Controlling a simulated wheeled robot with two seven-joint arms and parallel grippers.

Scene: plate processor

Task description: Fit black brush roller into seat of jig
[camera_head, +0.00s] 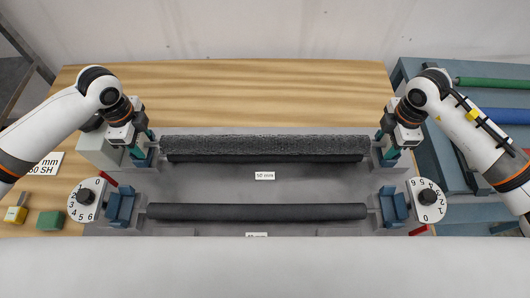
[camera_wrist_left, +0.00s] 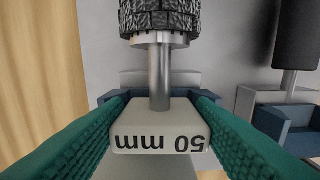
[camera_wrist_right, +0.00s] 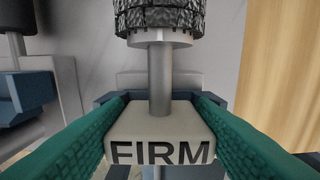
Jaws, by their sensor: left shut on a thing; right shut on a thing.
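The black brush roller (camera_head: 265,146) lies level across the back of the grey jig plate (camera_head: 230,186), above a smooth dark roller. My left gripper (camera_head: 139,150) is shut on its left end block marked "50 mm" (camera_wrist_left: 158,138). My right gripper (camera_head: 391,150) is shut on its right end block marked "FIRM" (camera_wrist_right: 160,140). The metal shaft and bristle edge show in both wrist views. Blue seats (camera_wrist_left: 196,84) stand near the blocks. I cannot tell whether the shaft ends touch them.
A smooth dark roller (camera_head: 257,212) lies in front between blue seats (camera_head: 120,207). Numbered dials (camera_head: 86,198) and (camera_head: 427,199) flank it. A blue rack with green (camera_head: 495,83) and blue rollers stands at right. Yellow and green blocks (camera_head: 50,220) lie at left. The wooden table behind is clear.

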